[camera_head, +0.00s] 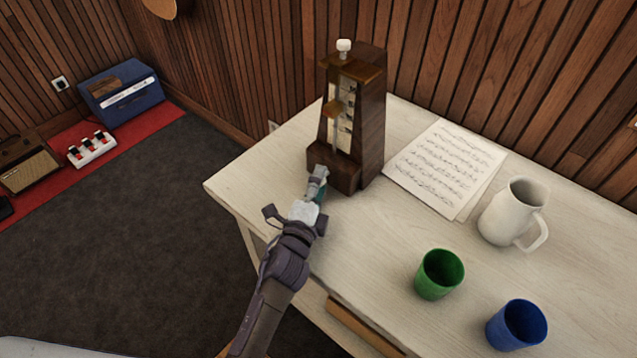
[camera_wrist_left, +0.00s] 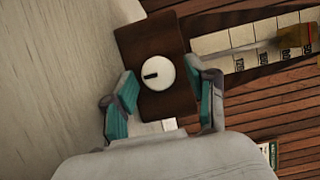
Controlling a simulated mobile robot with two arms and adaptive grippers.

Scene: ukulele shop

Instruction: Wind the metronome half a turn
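The wooden metronome (camera_head: 370,115) stands upright on the pale table (camera_head: 375,235), with a scale and pendulum on its front and a white knob (camera_head: 344,45) on top. In the left wrist view, a round white winding knob (camera_wrist_left: 166,74) with a short black mark sits on the dark front of its base (camera_wrist_left: 140,40). The mark lies left of the knob's centre. My left gripper (camera_head: 320,178) is at the front of the base, hiding this knob in the head view. Its teal-padded fingers (camera_wrist_left: 160,90) are open on either side of the knob, apparently not gripping it. My right gripper is not in view.
Sheet music (camera_head: 445,165) lies right of the metronome. A white jug (camera_head: 508,215), a green cup (camera_head: 438,280) and a blue cup (camera_head: 515,330) stand farther right. The slatted wall (camera_head: 470,60) is close behind. The table is clear left of the metronome.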

